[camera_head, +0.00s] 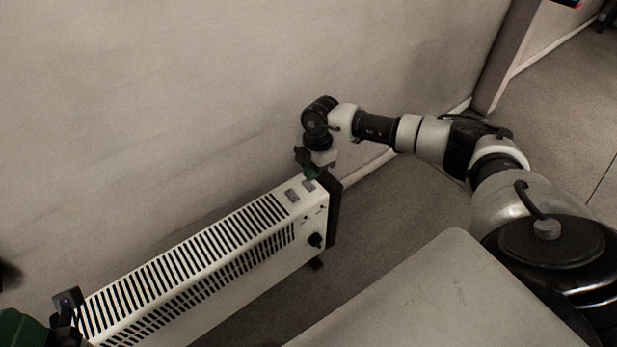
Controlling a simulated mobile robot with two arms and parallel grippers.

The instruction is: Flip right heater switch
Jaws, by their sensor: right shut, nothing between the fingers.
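A white slatted heater (200,262) stands on the floor along the wall. Two grey rocker switches sit on top of its right end: the left switch (292,195) and the right switch (309,186). My right gripper (309,174) points down, shut and empty, right at the right switch. Its tips partly cover the far side of that switch, and I cannot tell whether they touch it. The switch's rocker position is too small to read.
A dark knob (315,240) sits on the heater's front face near the right end. The wall (180,110) runs close behind the heater. A pale flat surface (430,300) fills the lower middle. Grey floor (410,205) is free right of the heater.

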